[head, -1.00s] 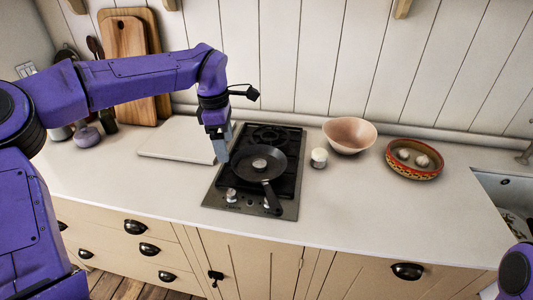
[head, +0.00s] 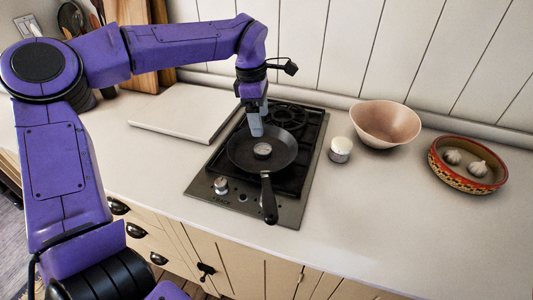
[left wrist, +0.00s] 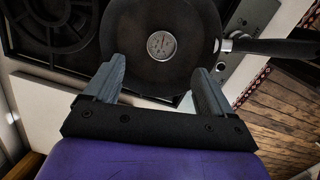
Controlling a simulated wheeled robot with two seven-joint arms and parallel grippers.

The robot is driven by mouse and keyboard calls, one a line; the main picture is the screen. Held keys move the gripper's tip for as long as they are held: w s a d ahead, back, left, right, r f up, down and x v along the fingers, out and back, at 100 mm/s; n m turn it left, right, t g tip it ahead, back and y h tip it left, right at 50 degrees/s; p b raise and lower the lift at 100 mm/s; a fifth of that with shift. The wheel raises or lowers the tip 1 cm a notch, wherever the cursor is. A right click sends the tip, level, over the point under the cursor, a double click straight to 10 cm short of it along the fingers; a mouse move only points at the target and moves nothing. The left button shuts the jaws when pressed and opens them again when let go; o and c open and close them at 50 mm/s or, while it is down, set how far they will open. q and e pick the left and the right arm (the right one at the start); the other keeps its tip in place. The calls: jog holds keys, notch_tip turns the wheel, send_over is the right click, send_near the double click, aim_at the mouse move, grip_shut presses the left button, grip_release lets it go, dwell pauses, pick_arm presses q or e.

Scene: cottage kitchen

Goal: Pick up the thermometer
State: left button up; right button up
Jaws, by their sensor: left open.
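The thermometer (left wrist: 161,45) is a small round dial with a pale face and a metal rim. It lies in the black frying pan (left wrist: 128,20), near the middle. In the head view the thermometer (head: 262,149) shows as a small disc in the pan (head: 247,160). My left gripper (head: 256,131) is above the far part of the pan, pointing down. In the left wrist view my left gripper (left wrist: 157,80) has its fingers wide apart with nothing between them, and the dial shows beyond the fingertips. My right gripper is not in view.
The pan rests on the hob (head: 306,165), its handle (head: 268,200) toward the front. A white board (head: 185,110) lies left of the hob. A small white-topped jar (head: 340,149), a pink bowl (head: 386,123) and a patterned bowl with garlic (head: 460,178) stand right.

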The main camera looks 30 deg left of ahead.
aim_at(263, 148)
pick_arm(q)
jog(key=f, duration=0.3)
jog(key=f+p, duration=0.1)
jog(key=f, duration=0.5)
jog(key=shift+s+d+f+p, duration=0.1)
jog(key=shift+d+p, duration=0.25)
jog(key=shift+f, duration=0.15)
jog(key=c, duration=1.3)
jog(key=shift+o, duration=0.2)
jog(key=shift+r, duration=0.2)
